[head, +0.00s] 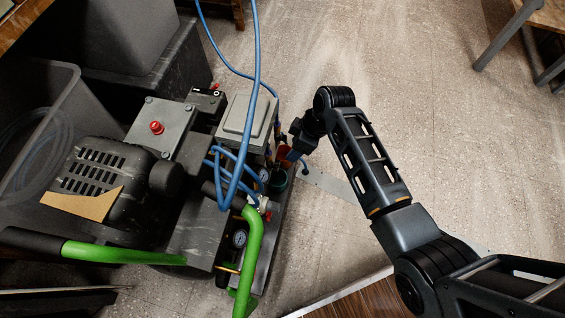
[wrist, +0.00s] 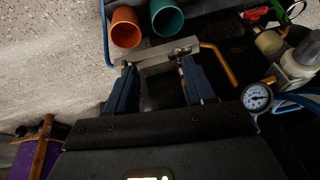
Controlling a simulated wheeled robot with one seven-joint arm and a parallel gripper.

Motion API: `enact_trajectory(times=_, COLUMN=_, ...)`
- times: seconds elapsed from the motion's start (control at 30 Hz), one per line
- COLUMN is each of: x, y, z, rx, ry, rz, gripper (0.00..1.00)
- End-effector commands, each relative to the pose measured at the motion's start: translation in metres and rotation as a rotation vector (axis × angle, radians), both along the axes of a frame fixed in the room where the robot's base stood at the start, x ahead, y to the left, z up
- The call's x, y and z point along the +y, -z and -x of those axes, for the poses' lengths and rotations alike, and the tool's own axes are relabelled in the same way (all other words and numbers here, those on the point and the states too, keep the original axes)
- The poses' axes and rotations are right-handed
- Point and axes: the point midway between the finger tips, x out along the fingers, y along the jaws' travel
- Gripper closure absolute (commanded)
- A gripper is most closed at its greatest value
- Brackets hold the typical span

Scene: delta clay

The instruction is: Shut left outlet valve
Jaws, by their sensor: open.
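A compressor (head: 184,130) with a black motor and green handle stands left of my arm. A small red valve handle (head: 268,216) shows among its fittings near the green handle. In the wrist view a red handle (wrist: 256,14) shows at the top right by brass and silver fittings. I cannot tell which one is the left outlet valve. My gripper (head: 294,154) is at the compressor's right edge. In the wrist view my gripper (wrist: 158,82) is open, with a grey metal bar (wrist: 160,54) at its fingertips; contact is unclear. The red handle is apart from the fingers.
An orange tube (wrist: 125,28) and a teal tube (wrist: 166,17) open just beyond the fingers. Pressure gauges (head: 239,239) and blue hoses (head: 255,60) crowd the fittings. Bare floor (head: 400,60) lies behind and right. A table leg (head: 505,38) stands at the top right.

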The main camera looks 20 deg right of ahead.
Motion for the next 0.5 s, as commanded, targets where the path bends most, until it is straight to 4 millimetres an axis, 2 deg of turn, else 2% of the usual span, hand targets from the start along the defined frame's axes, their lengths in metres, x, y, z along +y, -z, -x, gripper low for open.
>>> enact_trajectory(times=0.03, x=0.007, y=0.004, z=0.01, rx=-0.043, ry=-0.015, rz=0.018, gripper=0.42)
enact_trajectory(times=0.13, x=0.018, y=-0.004, z=0.022, rx=-0.117, ry=-0.036, rz=0.044, gripper=0.32)
enact_trajectory(times=0.2, x=0.023, y=-0.01, z=0.028, rx=-0.156, ry=-0.045, rz=0.055, gripper=0.32)
enact_trajectory(times=0.37, x=0.029, y=-0.016, z=0.034, rx=-0.198, ry=-0.056, rz=0.066, gripper=0.32)
enact_trajectory(times=0.5, x=0.033, y=-0.005, z=0.03, rx=-0.203, ry=-0.057, rz=0.067, gripper=0.32)
